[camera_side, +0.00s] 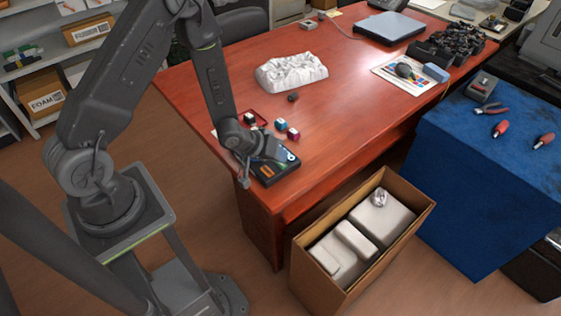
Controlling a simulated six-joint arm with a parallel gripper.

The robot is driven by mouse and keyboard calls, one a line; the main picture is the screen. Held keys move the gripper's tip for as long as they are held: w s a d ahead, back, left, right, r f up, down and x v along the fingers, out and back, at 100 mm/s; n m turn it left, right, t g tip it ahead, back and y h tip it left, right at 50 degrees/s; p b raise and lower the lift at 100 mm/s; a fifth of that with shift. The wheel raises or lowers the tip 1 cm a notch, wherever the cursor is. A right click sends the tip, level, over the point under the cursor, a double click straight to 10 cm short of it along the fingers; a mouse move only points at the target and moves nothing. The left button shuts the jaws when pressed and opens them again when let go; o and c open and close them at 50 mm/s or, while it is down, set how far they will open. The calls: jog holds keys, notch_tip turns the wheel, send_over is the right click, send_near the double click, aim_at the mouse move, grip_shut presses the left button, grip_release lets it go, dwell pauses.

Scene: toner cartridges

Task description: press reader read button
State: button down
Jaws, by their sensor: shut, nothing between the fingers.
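The reader (280,169), a dark flat device with a lit strip and an orange mark on its front, lies near the desk's front left corner. My wrist covers its left and upper parts. I cannot make out the read button. My gripper (244,184) is shut and empty, at the reader's left front side by the desk corner. I cannot tell whether it touches the reader. Small toner cartridges with coloured sides (293,134) stand just behind the reader.
A white moulded tray (291,72) and a small dark lump (293,97) lie farther back on the red desk (350,120). An open cardboard box (414,202) with white foam blocks stands in front. A blue-covered table (490,190) with tools is at right.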

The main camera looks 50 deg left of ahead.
dwell(0.3)
jog(key=shift+r, duration=0.8)
jog(key=shift+r, duration=2.55)
